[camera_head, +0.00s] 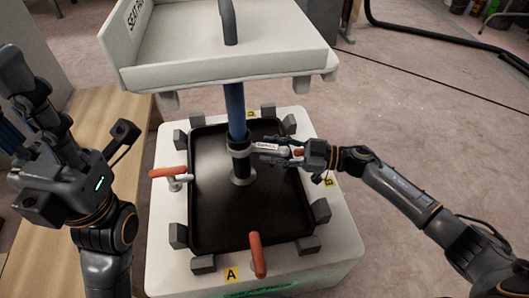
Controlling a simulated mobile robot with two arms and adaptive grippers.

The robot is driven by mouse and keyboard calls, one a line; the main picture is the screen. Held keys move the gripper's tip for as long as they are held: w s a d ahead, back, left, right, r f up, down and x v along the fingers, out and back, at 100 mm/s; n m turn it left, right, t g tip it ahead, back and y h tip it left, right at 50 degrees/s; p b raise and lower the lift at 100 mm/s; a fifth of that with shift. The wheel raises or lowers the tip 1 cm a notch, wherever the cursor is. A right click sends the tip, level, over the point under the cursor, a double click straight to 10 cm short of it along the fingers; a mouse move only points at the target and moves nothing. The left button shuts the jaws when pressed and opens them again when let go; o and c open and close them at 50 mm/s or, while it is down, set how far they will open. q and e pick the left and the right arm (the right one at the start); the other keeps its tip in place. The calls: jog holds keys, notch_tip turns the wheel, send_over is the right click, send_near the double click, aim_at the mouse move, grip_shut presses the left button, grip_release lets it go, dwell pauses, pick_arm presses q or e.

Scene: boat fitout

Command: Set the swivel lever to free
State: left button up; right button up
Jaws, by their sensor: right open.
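The swivel lever (264,146) is a small pale bar with dark lettering. It sticks out to the right from a dark collar on the blue seat post (236,112). My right gripper (272,153) reaches in from the right at the lever, with its fingers open and close around or beside it. I cannot tell whether they touch it. The fingers partly hide the lever's right end. My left gripper (124,140) is at the left, away from the post and over the wooden board; its finger opening is unclear.
A white seat base (225,72) sits above the post. The post stands in a black tray (216,222) on a white plinth, with grey blocks around it. Orange-red handles stand at the left (168,172) and front (258,255). Open floor lies to the right.

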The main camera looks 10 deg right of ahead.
jog(key=shift+x, duration=1.1)
grip_shut()
